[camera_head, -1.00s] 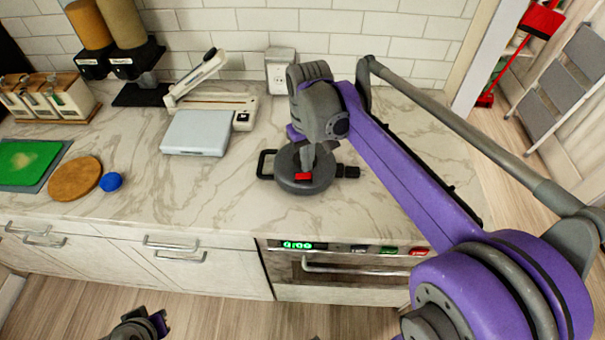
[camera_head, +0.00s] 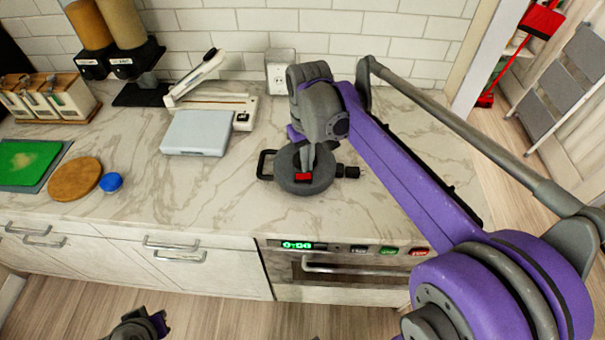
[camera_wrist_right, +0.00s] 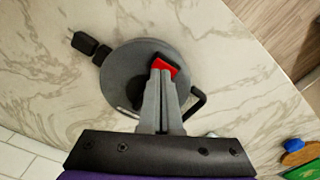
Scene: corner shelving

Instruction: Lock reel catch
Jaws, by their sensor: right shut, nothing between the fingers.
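The reel (camera_head: 318,186) is a dark grey round drum lying flat on the marble counter, with a black loop handle on its left and a black plug on its right. Its red catch (camera_head: 303,177) is on the top near the front; it also shows in the right wrist view (camera_wrist_right: 166,67). My right gripper (camera_head: 307,168) is shut and empty, pointing down with its fingertips at the red catch. In the right wrist view the fingertips partly cover the catch and seem to touch it. My left gripper (camera_head: 160,324) is at the bottom edge, far from the reel, mostly cut off.
A blue lid (camera_head: 112,182) and a round wooden board (camera_head: 76,179) lie further left. The counter in front is clear.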

